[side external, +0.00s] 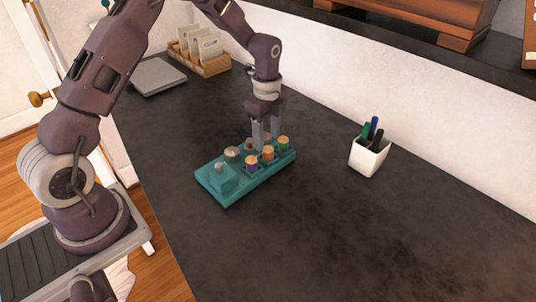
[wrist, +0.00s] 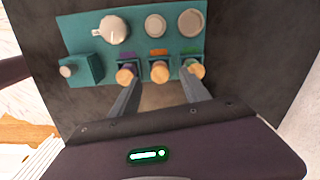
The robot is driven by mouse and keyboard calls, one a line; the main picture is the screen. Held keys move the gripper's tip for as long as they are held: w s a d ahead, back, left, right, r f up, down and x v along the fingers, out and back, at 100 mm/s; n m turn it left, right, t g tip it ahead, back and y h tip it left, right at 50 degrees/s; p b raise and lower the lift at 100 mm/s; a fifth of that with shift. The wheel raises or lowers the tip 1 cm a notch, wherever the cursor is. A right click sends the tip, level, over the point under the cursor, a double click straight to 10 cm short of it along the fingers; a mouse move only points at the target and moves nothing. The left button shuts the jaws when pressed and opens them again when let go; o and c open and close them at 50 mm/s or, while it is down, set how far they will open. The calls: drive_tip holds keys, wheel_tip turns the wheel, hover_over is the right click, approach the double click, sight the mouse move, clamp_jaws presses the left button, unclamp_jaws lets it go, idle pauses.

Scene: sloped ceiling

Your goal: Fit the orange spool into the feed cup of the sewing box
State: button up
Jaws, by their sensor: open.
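The teal sewing box (side external: 213,189) lies on the dark worktop and shows at the top of the wrist view (wrist: 82,33). The orange spool (side external: 268,154) stands in the middle of a row on it, between a purple spool (side external: 252,163) and a green spool (side external: 284,145). In the wrist view the orange spool's pale top (wrist: 159,72) appears between my two fingertips. My gripper (side external: 267,146) is open, pointing down close above the row, holding nothing. I cannot tell whether a finger touches a spool. I cannot tell which part is the feed cup.
Grey round parts, one with a handle (wrist: 115,30), line the box behind the spools. A raised block with a knob (wrist: 67,71) is at one end. A white pen cup (side external: 368,158) stands to the right. The front worktop is clear.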

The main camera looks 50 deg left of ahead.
sight(268, 148)
drive_tip(key=f, duration=0.3)
drive_tip(key=shift+d+f, duration=0.2)
drive_tip(key=shift+f, duration=0.05)
clamp_jaws()
wheel_tip(268, 148, up, 9)
drive_tip(key=w+a+r, duration=0.1)
drive_tip(key=w+a, duration=0.4)
drive_tip(key=a, duration=0.2)
drive_tip(key=f, duration=0.9)
drive_tip(key=shift+w+a+f, duration=0.35)
